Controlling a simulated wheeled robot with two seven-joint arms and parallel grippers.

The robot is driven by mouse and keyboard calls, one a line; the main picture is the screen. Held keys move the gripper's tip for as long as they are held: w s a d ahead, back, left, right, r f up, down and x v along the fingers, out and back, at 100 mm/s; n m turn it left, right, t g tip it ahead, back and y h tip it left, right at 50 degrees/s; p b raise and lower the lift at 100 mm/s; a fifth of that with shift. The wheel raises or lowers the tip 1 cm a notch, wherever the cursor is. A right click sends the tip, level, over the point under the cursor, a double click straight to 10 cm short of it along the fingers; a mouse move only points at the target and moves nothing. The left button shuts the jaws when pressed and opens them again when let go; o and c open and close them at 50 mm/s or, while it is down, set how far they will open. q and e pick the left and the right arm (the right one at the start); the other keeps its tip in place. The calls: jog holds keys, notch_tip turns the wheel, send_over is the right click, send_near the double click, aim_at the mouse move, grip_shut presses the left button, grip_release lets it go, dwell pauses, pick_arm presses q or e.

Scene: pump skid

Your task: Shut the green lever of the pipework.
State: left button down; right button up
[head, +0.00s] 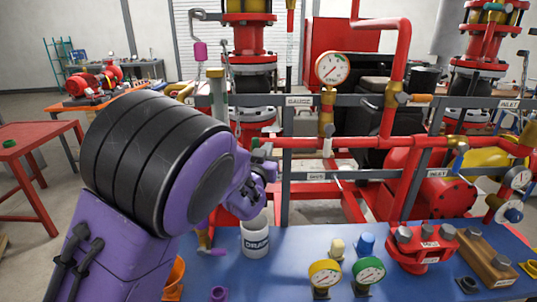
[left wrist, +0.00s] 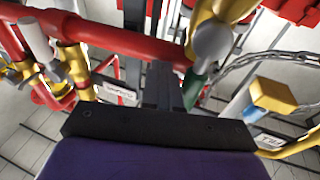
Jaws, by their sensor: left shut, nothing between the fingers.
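The green lever (left wrist: 194,88) shows in the left wrist view, hanging below a grey hub (left wrist: 212,42) on a brass valve at the red pipe. In the head view only a small green bit (head: 255,142) shows just above my left gripper; my gripper and arm hide the rest. My left gripper (head: 268,168) is shut and empty in front of the red pipework. Its dark fingers (left wrist: 162,82) are close beside the lever, on its left in the wrist view. I cannot tell whether they touch. My right gripper is not in view.
A white drain tub (head: 255,239) stands on the blue bench (head: 300,265) below my gripper. Gauges (head: 369,271) and valve parts stand further right. A chain (left wrist: 270,57) hangs right of the lever. A grey frame rail (head: 440,103) crosses behind.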

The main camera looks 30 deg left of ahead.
pick_arm(q)
jog(key=shift+s+a+r, duration=0.25)
jog(key=shift+s+a, duration=0.15)
jog(key=shift+a, duration=0.1)
jog(key=shift+s+a+r, duration=0.25)
jog(key=shift+s+a, duration=0.1)
jog(key=shift+a, duration=0.1)
jog(key=shift+s+a+f+b, duration=1.55)
jog(key=shift+a+f+b, duration=0.3)
jog(key=shift+a, duration=0.75)
jog(key=r+v, duration=0.1)
jog(key=v, duration=0.8)
jog(key=shift+r+p, duration=0.3)
jog(key=shift+p, duration=0.05)
